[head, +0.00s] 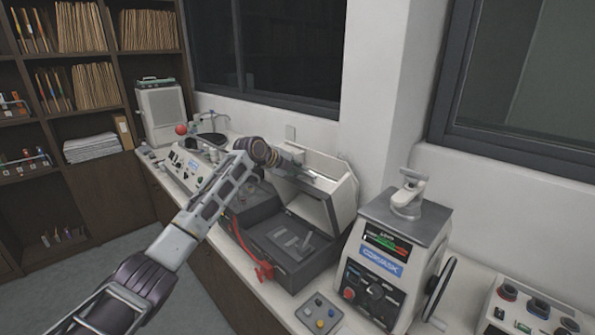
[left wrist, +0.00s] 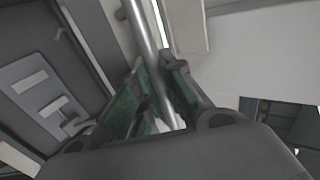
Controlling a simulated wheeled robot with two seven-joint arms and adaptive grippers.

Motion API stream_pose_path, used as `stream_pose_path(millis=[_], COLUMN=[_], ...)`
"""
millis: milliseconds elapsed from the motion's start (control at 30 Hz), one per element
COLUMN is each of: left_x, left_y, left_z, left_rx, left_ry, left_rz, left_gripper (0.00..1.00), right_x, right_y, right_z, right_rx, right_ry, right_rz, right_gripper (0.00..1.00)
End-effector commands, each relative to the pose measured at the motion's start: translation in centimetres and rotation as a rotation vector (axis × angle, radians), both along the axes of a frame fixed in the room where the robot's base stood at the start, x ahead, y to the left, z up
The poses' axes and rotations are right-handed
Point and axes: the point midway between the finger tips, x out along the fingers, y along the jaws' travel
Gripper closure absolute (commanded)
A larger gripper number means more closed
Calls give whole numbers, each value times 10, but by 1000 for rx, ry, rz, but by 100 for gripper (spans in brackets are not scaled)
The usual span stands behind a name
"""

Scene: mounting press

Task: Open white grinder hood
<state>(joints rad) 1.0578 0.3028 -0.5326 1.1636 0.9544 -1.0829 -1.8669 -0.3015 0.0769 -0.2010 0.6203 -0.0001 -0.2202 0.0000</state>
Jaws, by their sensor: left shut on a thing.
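The white grinder hood (head: 340,203) stands tilted up and back over the dark grey grinder base (head: 290,250), so the inside of the machine shows. A metal bar handle (head: 322,176) runs along the hood's upper part. My left gripper (head: 297,160) is at the handle's left end. In the left wrist view, my left gripper (left wrist: 160,82) has its green-padded fingers shut on the metal bar handle (left wrist: 147,38). The grinder base (left wrist: 45,85) shows at the left there. My right gripper is in neither view.
A grey-white press (head: 385,265) with a side handwheel stands right of the grinder. A button box (head: 319,314) lies in front. The wall and window (head: 290,50) are close behind.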

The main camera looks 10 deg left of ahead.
Motion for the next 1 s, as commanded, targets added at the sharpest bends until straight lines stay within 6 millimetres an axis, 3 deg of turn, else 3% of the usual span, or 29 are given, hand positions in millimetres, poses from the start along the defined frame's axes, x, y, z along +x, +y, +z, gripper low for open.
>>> stream_pose_path(millis=[33, 67, 200, 667, 1000], left_x=[0, 0, 0, -1, -14], left_y=[0, 0, 0, 1, 11], left_z=[-1, -1, -1, -1, 11], left_rx=[0, 0, 1, 1, 1], left_ry=[3, 3, 2, 4, 1], left_rz=[-1, -1, -1, 0, 0], left_gripper=[100, 85, 67, 66, 66], right_x=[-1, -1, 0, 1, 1], right_y=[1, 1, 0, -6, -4], right_z=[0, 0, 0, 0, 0], right_rx=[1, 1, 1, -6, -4], right_ry=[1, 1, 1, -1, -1], right_rz=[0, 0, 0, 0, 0], right_gripper=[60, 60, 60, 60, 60])
